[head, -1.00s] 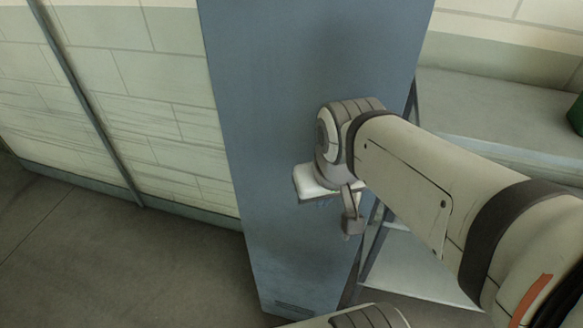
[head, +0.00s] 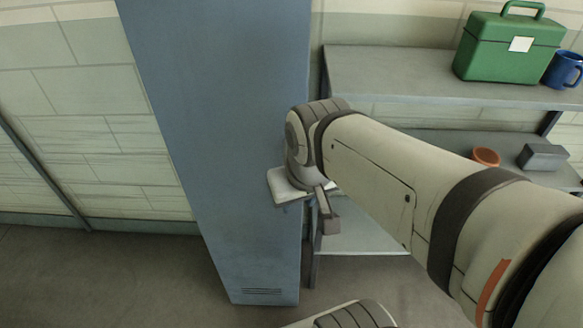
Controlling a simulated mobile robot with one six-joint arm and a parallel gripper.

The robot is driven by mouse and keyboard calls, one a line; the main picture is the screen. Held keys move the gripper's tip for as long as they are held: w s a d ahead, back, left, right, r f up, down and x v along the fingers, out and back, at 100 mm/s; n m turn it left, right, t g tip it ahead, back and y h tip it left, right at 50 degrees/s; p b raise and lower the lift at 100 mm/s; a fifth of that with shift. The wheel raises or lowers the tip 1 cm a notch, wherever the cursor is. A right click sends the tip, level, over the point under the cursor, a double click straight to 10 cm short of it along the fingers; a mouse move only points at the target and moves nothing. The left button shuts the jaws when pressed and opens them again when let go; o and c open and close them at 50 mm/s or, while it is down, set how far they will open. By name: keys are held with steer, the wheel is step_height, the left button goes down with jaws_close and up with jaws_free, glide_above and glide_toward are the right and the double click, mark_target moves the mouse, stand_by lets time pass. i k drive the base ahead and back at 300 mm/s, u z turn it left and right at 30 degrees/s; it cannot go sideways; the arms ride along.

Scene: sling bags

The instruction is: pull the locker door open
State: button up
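The tall blue-grey locker (head: 215,130) stands left of centre in the head view. A broad flat face with vent slots near its bottom shows; I cannot tell how far the door stands open. My gripper (head: 327,208) is at the locker's right edge, at about mid-height. Only a grey finger part and a pale plate of it show below my wrist. My arm hides most of the gripper and that stretch of the edge. No handle shows. I cannot see whether the fingers hold anything.
Right of the locker is a grey shelf unit (head: 385,75). A green box (head: 505,55) and a blue mug (head: 563,70) are on top; an orange pot (head: 486,156) and a grey box (head: 543,157) are lower. Floor (head: 100,270) is clear at left.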

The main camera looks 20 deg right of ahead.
mark_target(221, 79)
steer(key=z, duration=0.2)
steer(key=k, duration=0.75)
steer(key=z, duration=0.5)
steer(key=i, duration=0.25)
steer(key=u, duration=0.05)
